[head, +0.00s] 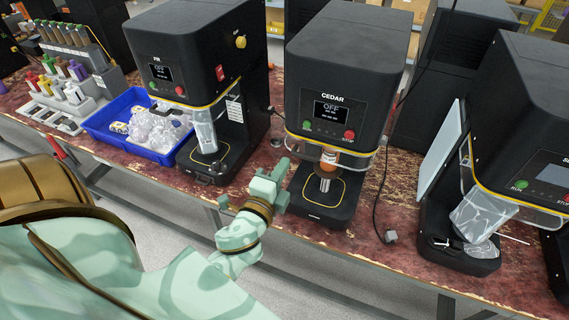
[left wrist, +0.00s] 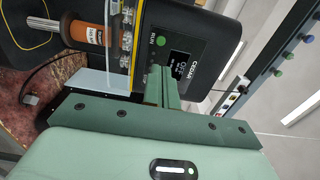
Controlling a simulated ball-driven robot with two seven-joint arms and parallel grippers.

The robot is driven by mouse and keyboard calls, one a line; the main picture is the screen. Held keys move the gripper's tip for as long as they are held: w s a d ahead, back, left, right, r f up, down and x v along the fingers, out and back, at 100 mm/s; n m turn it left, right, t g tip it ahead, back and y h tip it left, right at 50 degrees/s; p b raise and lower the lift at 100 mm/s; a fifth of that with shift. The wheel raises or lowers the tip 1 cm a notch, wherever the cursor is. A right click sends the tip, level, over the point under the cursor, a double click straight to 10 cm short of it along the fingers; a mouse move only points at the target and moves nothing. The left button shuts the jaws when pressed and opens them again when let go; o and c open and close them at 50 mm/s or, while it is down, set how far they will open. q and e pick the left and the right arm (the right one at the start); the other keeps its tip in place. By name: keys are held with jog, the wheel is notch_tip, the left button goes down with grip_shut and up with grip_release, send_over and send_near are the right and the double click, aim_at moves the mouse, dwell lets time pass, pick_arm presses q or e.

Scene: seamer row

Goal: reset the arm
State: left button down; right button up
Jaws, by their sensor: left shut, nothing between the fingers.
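My left arm comes in from the lower left of the head view. Its pale green gripper (head: 268,186) is shut and empty, in front of the table edge and just left of the black CEDAR machine (head: 350,60). In the left wrist view the shut fingers (left wrist: 161,86) show in front of the CEDAR machine (left wrist: 195,50), with nothing between them. My right gripper is in neither view.
The FIR machine (head: 190,45) stands to the left, and another black machine (head: 520,100) to the right. A blue bin (head: 100,130) holds clear containers. A rack (head: 50,95) with coloured tops is at far left. A loose cable plug (head: 390,236) lies near the worn red table's edge.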

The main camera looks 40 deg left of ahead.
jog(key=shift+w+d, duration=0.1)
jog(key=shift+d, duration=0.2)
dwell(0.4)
pick_arm(q)
jog(key=s+d+f+n+g+h+b, duration=0.1)
jog(key=s+d+f+n+g, duration=0.15)
jog(key=f, duration=0.85)
jog(key=s+d+f+n+g+h+b, duration=0.1)
jog(key=s+d+f+n+g+b, duration=0.2)
jog(key=f, duration=0.8)
jog(key=s+d+f+n+g+h, duration=0.15)
jog(key=s+f, duration=0.25)
jog(key=f, duration=0.8)
jog(key=s+a+f+n+g+b, duration=0.2)
jog(key=s+f+g+b, duration=0.3)
jog(key=s+f, duration=0.8)
jog(key=s+a+f+n+g+b, duration=0.2)
jog(key=s+f+g+b, duration=0.2)
jog(key=s+f, duration=1)
notch_tip(320, 180, down, 2)
jog(key=shift+s+f+n+g+b, duration=0.25)
jog(key=shift+n+g+b, duration=0.15)
jog(key=shift+b, duration=0.7)
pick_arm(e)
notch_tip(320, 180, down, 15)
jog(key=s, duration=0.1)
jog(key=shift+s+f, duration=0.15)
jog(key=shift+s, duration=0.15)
